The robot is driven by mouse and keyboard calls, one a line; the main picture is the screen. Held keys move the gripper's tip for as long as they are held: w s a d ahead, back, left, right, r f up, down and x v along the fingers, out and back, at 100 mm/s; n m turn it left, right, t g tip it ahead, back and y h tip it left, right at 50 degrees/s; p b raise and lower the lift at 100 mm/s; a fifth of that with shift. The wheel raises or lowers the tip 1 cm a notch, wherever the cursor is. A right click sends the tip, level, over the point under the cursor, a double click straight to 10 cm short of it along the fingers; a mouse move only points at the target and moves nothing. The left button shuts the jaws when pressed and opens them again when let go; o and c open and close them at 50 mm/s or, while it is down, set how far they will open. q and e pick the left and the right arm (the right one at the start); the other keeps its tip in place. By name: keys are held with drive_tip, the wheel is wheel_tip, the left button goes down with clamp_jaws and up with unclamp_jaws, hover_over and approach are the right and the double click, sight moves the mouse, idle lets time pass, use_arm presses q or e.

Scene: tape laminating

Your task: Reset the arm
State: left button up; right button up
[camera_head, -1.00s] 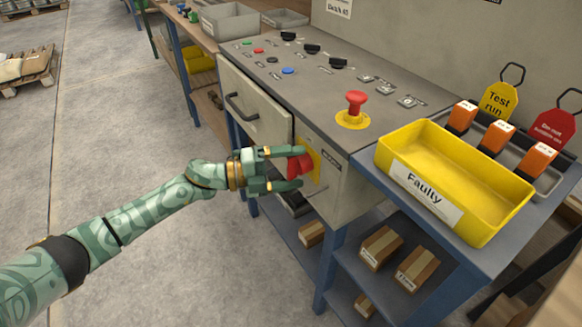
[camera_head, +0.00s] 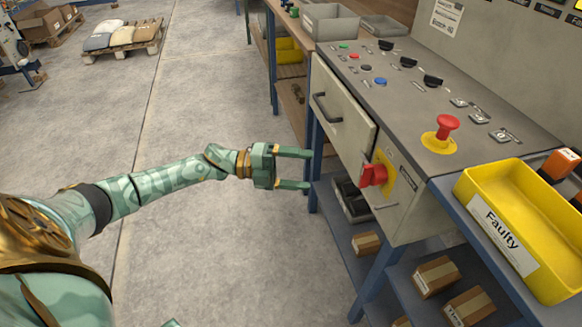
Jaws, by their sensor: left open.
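My left arm comes in from the left, and its gripper (camera_head: 309,169) is open and empty. It hangs over the floor, to the left of the machine's front and apart from it. A red rotary switch (camera_head: 373,175) on a yellow plate (camera_head: 386,172) sits on the machine's front panel, to the right of the fingertips. My right gripper is not in view.
The control panel (camera_head: 400,95) carries several buttons, knobs and a red emergency stop (camera_head: 447,126). A yellow "Faulty" bin (camera_head: 545,282) stands at the right. Boxes (camera_head: 436,277) lie on the shelf below. Open floor (camera_head: 190,250) surrounds my arm on the left.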

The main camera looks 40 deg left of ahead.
use_arm(q)
drive_tip(key=shift+s+a, duration=0.35)
drive_tip(key=shift+a, duration=0.3)
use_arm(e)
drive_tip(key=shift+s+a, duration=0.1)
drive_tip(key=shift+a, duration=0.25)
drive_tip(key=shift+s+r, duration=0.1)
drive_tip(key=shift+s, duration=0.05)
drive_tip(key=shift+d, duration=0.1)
